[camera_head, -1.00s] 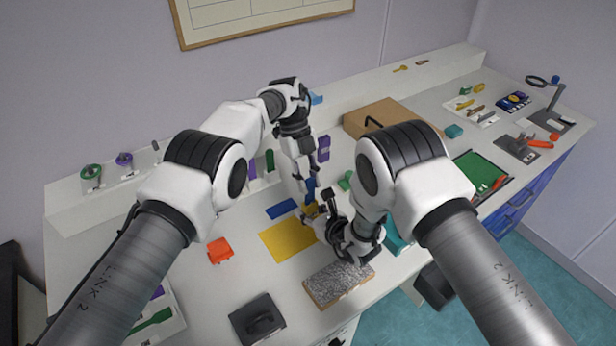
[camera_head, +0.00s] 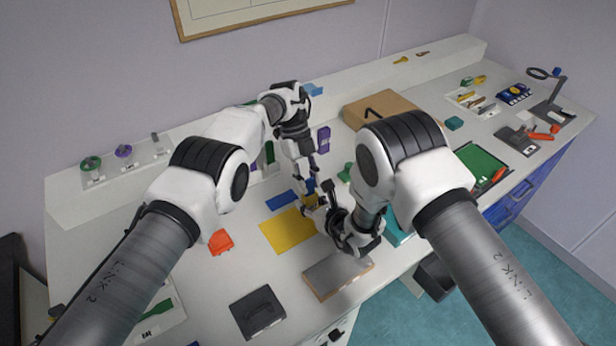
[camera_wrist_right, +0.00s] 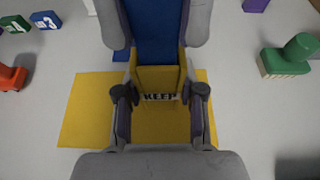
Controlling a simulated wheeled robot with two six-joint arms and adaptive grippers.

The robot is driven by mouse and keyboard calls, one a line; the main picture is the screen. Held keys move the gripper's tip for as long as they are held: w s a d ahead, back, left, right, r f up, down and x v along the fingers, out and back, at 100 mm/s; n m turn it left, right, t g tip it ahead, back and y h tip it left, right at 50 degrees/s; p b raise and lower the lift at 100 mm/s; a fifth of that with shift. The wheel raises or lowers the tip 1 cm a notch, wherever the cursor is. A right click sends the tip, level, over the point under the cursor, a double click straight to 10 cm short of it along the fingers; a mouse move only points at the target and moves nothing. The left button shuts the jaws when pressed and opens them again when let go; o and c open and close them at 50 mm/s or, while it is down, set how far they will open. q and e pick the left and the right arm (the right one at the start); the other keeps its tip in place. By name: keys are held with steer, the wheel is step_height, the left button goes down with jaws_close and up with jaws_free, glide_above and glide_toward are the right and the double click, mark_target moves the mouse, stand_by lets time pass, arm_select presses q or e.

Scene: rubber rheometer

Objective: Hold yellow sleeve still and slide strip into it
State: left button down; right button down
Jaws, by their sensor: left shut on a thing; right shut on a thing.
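My right gripper (camera_wrist_right: 160,98) is shut on the yellow sleeve (camera_wrist_right: 160,78), which carries a "KEEP" label. The sleeve also shows small between the grippers in the head view (camera_head: 309,200). My left gripper (camera_head: 306,182) comes down from above and is shut on the blue strip; its grey fingertips flank the strip (camera_wrist_right: 156,30) in the right wrist view. The strip's lower end meets the sleeve's upper edge, in line with it. I cannot tell how far the strip is inside. The sleeve is above the table over a yellow mat (camera_head: 282,236).
A blue mat (camera_head: 283,199) lies beside the yellow one. An orange piece (camera_head: 220,241), a black box (camera_head: 257,312) and a grey-topped block (camera_head: 336,276) stand nearby. A green stamp-like object (camera_wrist_right: 290,57) is at right in the wrist view. A cardboard box (camera_head: 375,112) stands farther back.

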arm_select(q)
steer(key=shift+f, duration=0.7)
steer(key=c, duration=0.9)
jaws_free()
step_height(320, 180, up, 10)
arm_select(e)
steer(key=c, duration=0.6)
jaws_free()
